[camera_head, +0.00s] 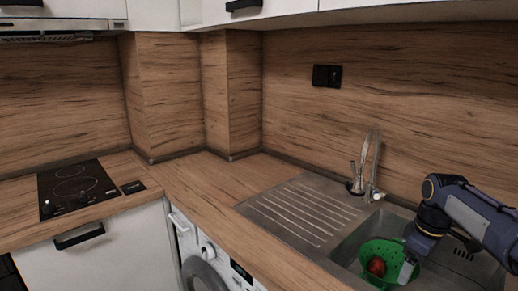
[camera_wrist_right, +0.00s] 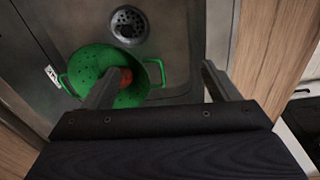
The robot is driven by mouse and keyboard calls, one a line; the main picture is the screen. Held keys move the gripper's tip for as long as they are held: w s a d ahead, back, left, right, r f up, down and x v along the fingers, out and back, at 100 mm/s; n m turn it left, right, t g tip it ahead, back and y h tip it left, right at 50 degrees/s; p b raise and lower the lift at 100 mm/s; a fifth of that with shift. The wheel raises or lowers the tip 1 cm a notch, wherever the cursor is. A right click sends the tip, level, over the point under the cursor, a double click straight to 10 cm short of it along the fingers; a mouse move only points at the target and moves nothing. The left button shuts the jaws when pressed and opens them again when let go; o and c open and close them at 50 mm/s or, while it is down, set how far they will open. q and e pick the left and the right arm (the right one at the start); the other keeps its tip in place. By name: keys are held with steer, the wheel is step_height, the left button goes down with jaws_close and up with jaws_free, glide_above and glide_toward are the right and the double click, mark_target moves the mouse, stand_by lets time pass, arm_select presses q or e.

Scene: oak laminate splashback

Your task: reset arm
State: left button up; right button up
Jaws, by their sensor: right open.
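My right arm comes in from the right in the head view, and its gripper (camera_head: 407,270) points down at the right side of a green colander. My left gripper is out of view.
The steel sink (camera_head: 345,252) has a ribbed drainboard (camera_head: 300,208) at its left and a tap (camera_head: 369,165) behind. A drain (camera_wrist_right: 129,25) shows in the basin. The wooden counter (camera_head: 200,185) is clear. A black hob (camera_head: 75,187) is at far left.

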steer(key=s+a+r+m+t+y+p, duration=0.1)
steer(key=s+a+r+m+t+p, duration=0.15)
steer(key=s+a, duration=0.4)
steer(key=s+a+r+m+t+y+p, duration=0.1)
steer(key=s+a+r+m, duration=0.15)
steer(key=s+a, duration=0.35)
steer(key=s+a+f+m+t+y+p, duration=0.1)
steer(key=s+a+f+m, duration=0.2)
steer(key=s+a, duration=0.4)
steer(key=s, duration=0.4)
steer(key=shift+f+m+y+p, duration=0.3)
steer(key=shift+p, duration=0.1)
steer(key=shift+c, duration=0.3)
